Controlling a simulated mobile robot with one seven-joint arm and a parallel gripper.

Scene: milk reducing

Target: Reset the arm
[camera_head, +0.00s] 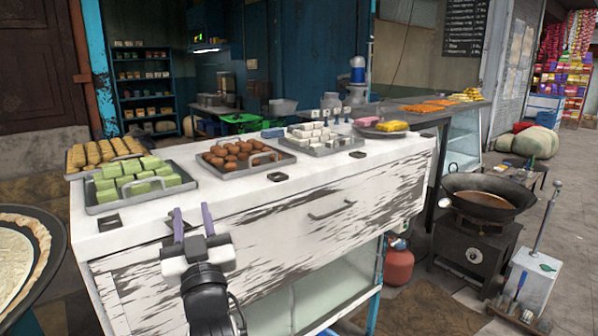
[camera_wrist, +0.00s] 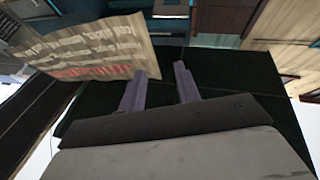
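My gripper (camera_head: 193,220) is raised in front of the white counter (camera_head: 300,215), near its left front edge in the head view. Its two purple fingers stand apart with nothing between them. The fingers also show in the wrist view (camera_wrist: 165,88), spread and empty. My arm reaches up from the bottom of the head view. No task object touches the gripper.
Trays of green sweets (camera_head: 137,181), brown balls (camera_head: 241,154) and white pieces (camera_head: 316,135) stand on the counter. A large dark pan (camera_head: 52,225) is at the left edge. A wok (camera_head: 488,197) on a stove and a red gas cylinder (camera_head: 398,264) stand at right.

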